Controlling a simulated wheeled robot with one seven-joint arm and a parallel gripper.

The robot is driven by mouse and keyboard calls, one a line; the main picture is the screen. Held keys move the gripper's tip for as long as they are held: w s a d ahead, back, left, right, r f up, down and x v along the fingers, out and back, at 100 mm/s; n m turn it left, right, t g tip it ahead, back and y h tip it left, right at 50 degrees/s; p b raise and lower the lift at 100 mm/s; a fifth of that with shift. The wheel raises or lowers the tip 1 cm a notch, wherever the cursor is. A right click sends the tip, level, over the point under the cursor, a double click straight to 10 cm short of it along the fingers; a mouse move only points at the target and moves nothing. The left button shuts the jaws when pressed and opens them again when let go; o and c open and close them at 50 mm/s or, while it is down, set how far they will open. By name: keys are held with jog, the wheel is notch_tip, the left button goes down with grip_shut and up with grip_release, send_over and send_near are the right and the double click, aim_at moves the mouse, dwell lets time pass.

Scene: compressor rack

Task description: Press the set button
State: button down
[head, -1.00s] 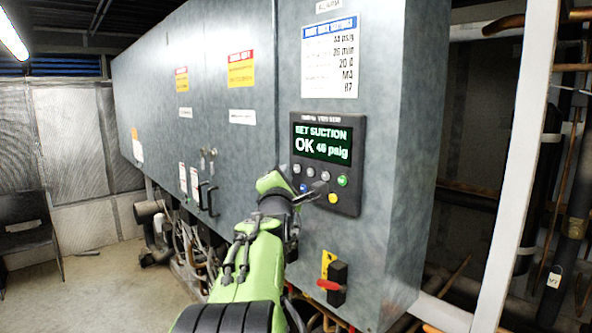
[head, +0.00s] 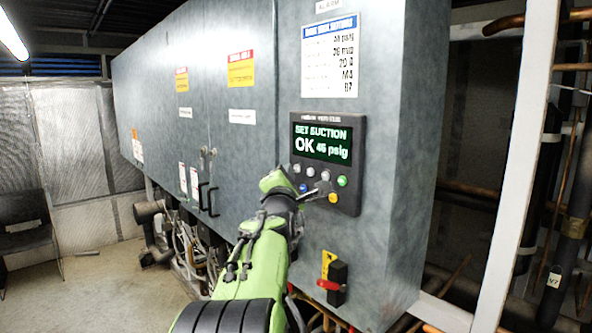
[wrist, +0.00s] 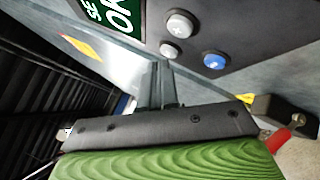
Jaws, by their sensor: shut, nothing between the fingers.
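The control panel (head: 355,130) on the grey cabinet has a lit display (head: 322,143) reading "SET SUCTION OK" and a psig value that looks like 45. Below it are grey buttons (head: 297,168), a green button (head: 342,181), a blue button (head: 303,188) and a yellow button (head: 333,197). No button label is legible, so I cannot tell which is set. My gripper (head: 322,188) is shut and empty, its tips in front of the lower button row. In the wrist view the fingers (wrist: 159,75) point near a grey button (wrist: 171,50), beside the blue button (wrist: 214,60). Contact cannot be told.
A red-handled switch (head: 330,285) sits below the panel. A white settings label (head: 330,58) is above it. A white post (head: 515,170) and pipes stand to the right. A dark chair (head: 25,230) is at the far left, with open floor before it.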

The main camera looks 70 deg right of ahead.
jog(key=shift+s+d, duration=0.2)
jog(key=shift+d, duration=0.15)
dwell(0.5)
dwell(0.3)
jog(key=shift+w+a+b, duration=0.35)
jog(key=shift+a+b, duration=0.2)
jog(key=shift+a, duration=0.2)
jog(key=shift+w+a+b, duration=0.4)
jog(key=shift+a, duration=0.35)
jog(key=shift+w+a+b, duration=0.35)
jog(key=shift+a+b, duration=0.05)
jog(key=shift+a, duration=0.3)
jog(key=shift+w+a+b, duration=0.4)
jog(key=shift+a, duration=0.35)
